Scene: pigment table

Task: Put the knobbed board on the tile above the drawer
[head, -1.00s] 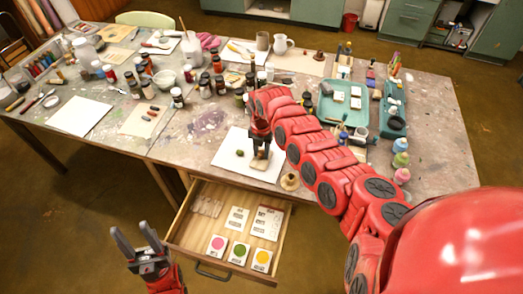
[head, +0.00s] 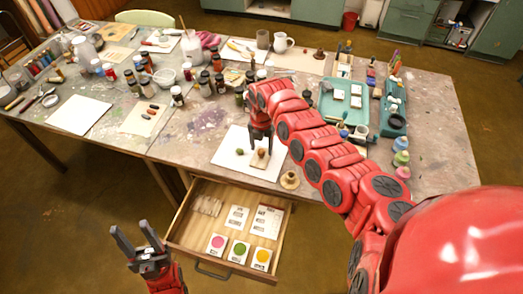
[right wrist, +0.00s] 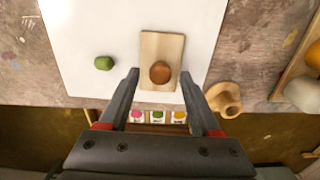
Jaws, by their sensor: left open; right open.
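The knobbed board (head: 259,161) is a small pale wooden board with a round brown knob. It lies on the white tile (head: 231,159) above the open drawer (head: 205,233), near the tile's front right; the right wrist view shows the board (right wrist: 160,44) lying wholly within the tile (right wrist: 80,30). My right gripper (head: 260,141) is open and empty just above the knob; in the right wrist view its fingers stand apart on either side of the board. My left gripper (head: 131,227) is open and empty, left of the drawer and off the table.
A green lump (right wrist: 104,63) sits on the tile left of the board. A round wooden piece (head: 290,180) stands right of the tile at the table edge. Paint bottles (head: 204,84) stand behind. The drawer holds cards with pink, green and yellow dots.

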